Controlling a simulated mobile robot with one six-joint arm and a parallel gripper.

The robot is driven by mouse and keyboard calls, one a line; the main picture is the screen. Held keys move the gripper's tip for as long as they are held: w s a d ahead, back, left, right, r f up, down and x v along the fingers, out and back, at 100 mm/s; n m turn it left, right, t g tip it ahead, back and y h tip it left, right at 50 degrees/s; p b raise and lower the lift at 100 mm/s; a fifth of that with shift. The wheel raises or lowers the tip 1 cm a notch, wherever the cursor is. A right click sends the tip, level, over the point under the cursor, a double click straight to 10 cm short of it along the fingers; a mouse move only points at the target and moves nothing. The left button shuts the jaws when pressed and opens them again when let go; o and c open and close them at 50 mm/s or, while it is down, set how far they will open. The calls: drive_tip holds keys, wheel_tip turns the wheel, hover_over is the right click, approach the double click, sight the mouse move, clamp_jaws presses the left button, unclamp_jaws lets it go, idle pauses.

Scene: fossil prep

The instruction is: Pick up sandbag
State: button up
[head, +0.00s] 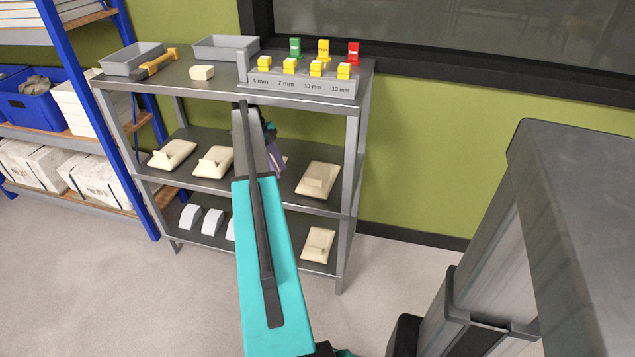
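Cream, pillow-like sandbags lie on the grey shelf unit. On the middle shelf, one sandbag (172,154) is at the left, a second sandbag (213,162) is beside it, and a third sandbag (317,180) is at the right. Another sandbag (318,245) lies on the bottom shelf at the right. My gripper (277,156) is at the middle shelf, between the second and third sandbags. My arm covers most of it, so its fingers and anything between them cannot be made out.
The top shelf (220,86) holds grey trays (133,59), a yellow-handled tool (158,62), a cream block (202,73) and a labelled rack (300,83) with yellow pieces. Pale wedges (189,218) stand on the bottom shelf. A blue-framed rack (128,150) stands left. Floor in front is clear.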

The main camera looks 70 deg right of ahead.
sight(313, 178)
drive_tip(key=shift+d, duration=0.1)
drive_tip(key=shift+s, duration=3.65)
drive_tip(key=shift+s, duration=0.1)
drive_tip(key=s, duration=0.4)
drive_tip(key=shift+s, duration=0.2)
drive_tip(key=shift+s+f+b, duration=0.3)
drive_tip(key=shift+f+b, duration=0.05)
drive_tip(key=shift+f, duration=0.2)
clamp_jaws()
